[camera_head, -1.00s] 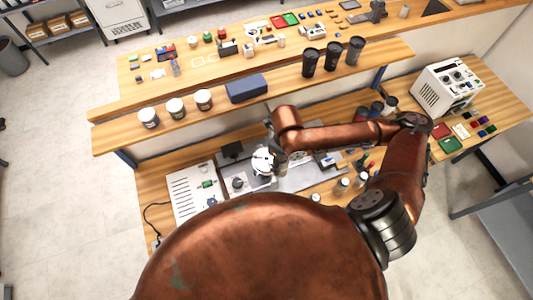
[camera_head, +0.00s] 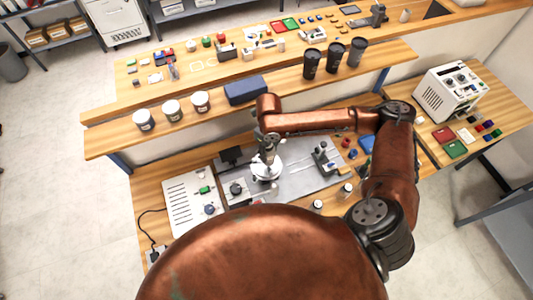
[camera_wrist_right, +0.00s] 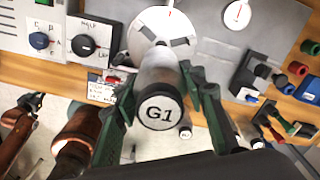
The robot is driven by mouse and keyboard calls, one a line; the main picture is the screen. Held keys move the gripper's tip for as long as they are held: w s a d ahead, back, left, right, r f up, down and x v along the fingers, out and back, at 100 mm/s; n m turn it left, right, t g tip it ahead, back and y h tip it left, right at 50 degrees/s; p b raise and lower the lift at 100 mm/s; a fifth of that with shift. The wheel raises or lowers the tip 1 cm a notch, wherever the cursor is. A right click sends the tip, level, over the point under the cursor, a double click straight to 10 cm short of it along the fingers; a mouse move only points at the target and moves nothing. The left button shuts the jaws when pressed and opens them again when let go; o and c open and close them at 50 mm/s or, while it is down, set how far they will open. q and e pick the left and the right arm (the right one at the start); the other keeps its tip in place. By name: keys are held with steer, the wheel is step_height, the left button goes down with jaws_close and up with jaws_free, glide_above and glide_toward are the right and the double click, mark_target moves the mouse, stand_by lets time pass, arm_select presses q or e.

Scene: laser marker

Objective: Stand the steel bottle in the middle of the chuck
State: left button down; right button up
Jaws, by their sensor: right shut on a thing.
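The steel bottle (camera_wrist_right: 158,75) is between the green-padded fingers of my right gripper (camera_wrist_right: 162,66) in the right wrist view. Its near end carries a white label reading G1. Its far end overlaps the slotted white disc of the chuck (camera_wrist_right: 181,24), close to the disc's middle. I cannot tell whether it touches the disc. In the head view my right gripper (camera_head: 268,150) points down over the chuck (camera_head: 258,172) and hides most of the bottle.
A white control box (camera_head: 178,195) stands left of the chuck. A black knob labelled HALF (camera_wrist_right: 87,45) is left of the bottle in the wrist view. A small fixture (camera_head: 325,158) stands right on the grey plate (camera_head: 296,180). Containers (camera_head: 345,190) stand near the front.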

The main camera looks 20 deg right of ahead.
steer(key=shift+w+f, duration=0.65)
steer(key=shift+f, duration=0.15)
step_height(320, 180, down, 3)
steer(key=shift+p, duration=0.85)
steer(key=shift+w+f, duration=0.1)
steer(key=shift+f, duration=0.1)
steer(key=o, duration=1.2)
steer(key=shift+o, duration=0.2)
step_height(320, 180, up, 12)
steer(key=b, duration=0.2)
steer(key=shift+b, duration=0.3)
